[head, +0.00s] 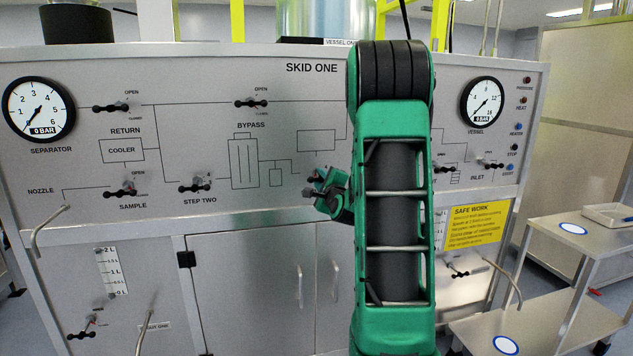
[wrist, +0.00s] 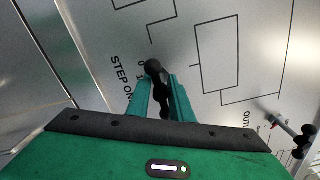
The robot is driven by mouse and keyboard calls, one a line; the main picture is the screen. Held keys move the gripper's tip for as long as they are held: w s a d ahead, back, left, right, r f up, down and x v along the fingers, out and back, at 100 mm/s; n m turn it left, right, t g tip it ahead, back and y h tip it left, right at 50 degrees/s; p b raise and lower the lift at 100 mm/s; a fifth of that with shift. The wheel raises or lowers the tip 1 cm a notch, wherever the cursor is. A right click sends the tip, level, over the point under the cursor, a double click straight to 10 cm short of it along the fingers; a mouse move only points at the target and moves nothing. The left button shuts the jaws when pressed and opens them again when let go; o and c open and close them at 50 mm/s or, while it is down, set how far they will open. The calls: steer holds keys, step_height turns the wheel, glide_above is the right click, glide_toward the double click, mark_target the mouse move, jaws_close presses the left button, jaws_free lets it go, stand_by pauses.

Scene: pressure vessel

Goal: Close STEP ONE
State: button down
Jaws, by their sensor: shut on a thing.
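The STEP ONE valve handle is a black lever with rounded ends (wrist: 153,68) beside the printed STEP ONE label in the wrist view. In the head view its black end (head: 308,192) shows just left of my gripper (head: 328,190). My gripper (wrist: 160,100) is shut on the lever, with one green finger on either side of it. In the head view my arm hides the panel to the right of it, and the STEP ONE label cannot be seen there. The lever's exact angle against its marks is hard to read.
The STEP TWO handle (head: 197,187) is to the left on the same panel, and the BYPASS handle (head: 251,103) is above left. Another valve handle (wrist: 303,135) shows at the right in the wrist view. A bent nozzle pipe (head: 45,228) sticks out at lower left.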

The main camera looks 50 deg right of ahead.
steer(key=shift+s+d, duration=0.1)
steer(key=shift+d, duration=0.05)
steer(key=c, duration=1.8)
jaws_free()
steer(key=shift+f, duration=0.1)
steer(key=shift+s, duration=0.1)
steer(key=v, duration=1)
steer(key=shift+a, duration=0.35)
